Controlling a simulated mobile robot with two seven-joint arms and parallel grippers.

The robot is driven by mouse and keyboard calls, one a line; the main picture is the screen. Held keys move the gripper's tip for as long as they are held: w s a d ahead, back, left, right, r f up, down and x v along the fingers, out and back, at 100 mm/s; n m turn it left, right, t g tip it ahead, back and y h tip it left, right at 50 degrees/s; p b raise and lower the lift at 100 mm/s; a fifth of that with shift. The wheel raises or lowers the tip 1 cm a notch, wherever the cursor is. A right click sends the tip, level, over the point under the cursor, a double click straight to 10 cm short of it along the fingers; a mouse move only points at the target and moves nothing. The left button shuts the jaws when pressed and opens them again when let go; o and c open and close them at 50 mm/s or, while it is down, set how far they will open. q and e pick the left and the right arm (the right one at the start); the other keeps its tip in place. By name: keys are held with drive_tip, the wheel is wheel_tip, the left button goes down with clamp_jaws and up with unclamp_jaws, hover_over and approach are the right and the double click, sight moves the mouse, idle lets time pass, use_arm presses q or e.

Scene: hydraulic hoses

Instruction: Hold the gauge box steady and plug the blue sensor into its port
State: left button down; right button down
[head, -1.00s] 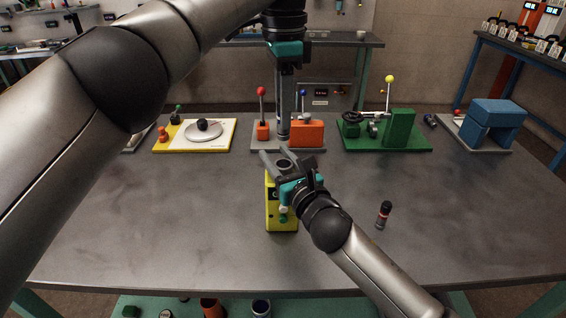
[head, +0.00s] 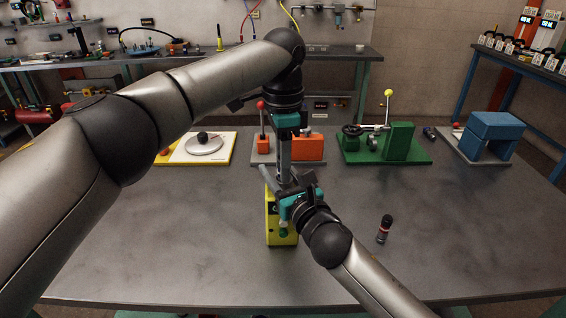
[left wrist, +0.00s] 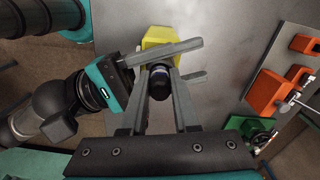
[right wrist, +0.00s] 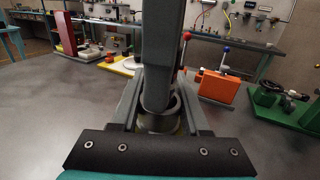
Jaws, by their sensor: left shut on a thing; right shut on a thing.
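The yellow gauge box (head: 283,232) stands upright near the middle of the table; its top also shows in the left wrist view (left wrist: 158,38). My right gripper (head: 274,176) is shut on a round grey collar (right wrist: 160,122) at the box's top. My left gripper (head: 284,172) points straight down from above, its tips close over the collar. It is shut on a black, round-ended cylinder (left wrist: 160,82), seemingly the sensor.
A black sensor-like piece with a red band (head: 384,229) stands on the table to the right. Fixtures line the back: a yellow-white plate (head: 186,158), an orange block (head: 308,147), a green stand (head: 402,147) and a blue block (head: 490,138). The front table is clear.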

use_arm(q)
drive_tip(key=c, duration=0.7)
unclamp_jaws()
use_arm(e)
drive_tip(key=shift+f, duration=0.1)
use_arm(q)
drive_tip(key=shift+o, duration=0.2)
wheel_tip(320, 180, up, 12)
drive_tip(key=shift+r, duration=0.15)
use_arm(e)
drive_tip(key=shift+c, duration=1.6)
unclamp_jaws()
drive_tip(key=shift+s+d, duration=0.1)
